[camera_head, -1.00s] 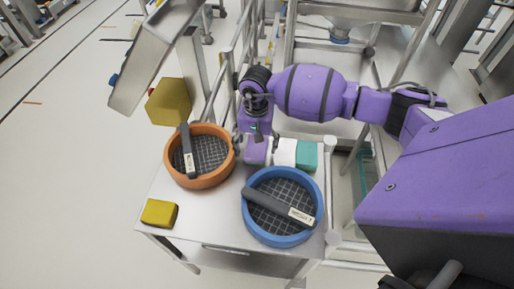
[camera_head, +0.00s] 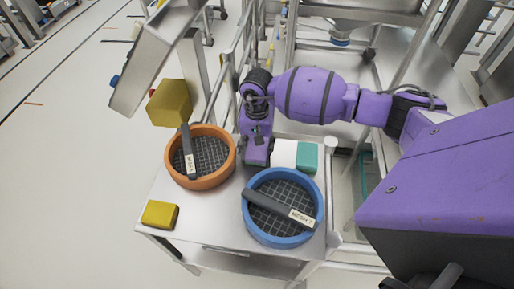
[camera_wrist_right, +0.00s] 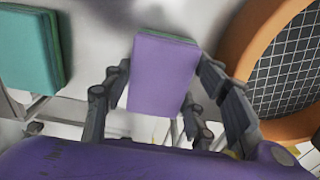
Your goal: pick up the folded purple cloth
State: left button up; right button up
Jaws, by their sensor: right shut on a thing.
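The folded purple cloth (camera_head: 256,155) is at the back of the metal table, just left of a white folded cloth (camera_head: 284,153). My right gripper (camera_head: 257,138) is above it, pointing down. In the right wrist view the purple cloth (camera_wrist_right: 162,75) lies between the two fingers of my right gripper (camera_wrist_right: 165,95), which are shut on its sides. The fingertips are partly hidden in the head view. I cannot tell whether the cloth is clear of the table. My left gripper is not in view.
A teal cloth (camera_head: 307,157) is right of the white one. An orange-rimmed sieve (camera_head: 229,171) is close on the left, and a blue-rimmed sieve (camera_head: 283,240) is in front. Each has a grey bar across it. A yellow block (camera_head: 160,214) lies at the table's front left.

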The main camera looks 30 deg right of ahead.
aim_at(257, 149)
jog(key=shift+r, duration=0.45)
notch_tip(257, 149, up, 2)
jog(key=shift+s+r, duration=0.15)
jog(key=shift+r, duration=0.1)
jog(key=s+r, duration=0.3)
jog(key=s+a+r, duration=0.1)
jog(key=r, duration=0.1)
jog(key=shift+s+r, duration=0.15)
jog(key=shift+s, duration=0.1)
jog(key=s+a+r, duration=0.2)
jog(key=s+r, duration=0.2)
jog(key=s, duration=0.5)
jog(key=shift+b, duration=0.45)
jog(key=o, duration=0.5)
jog(key=c, duration=0.4)
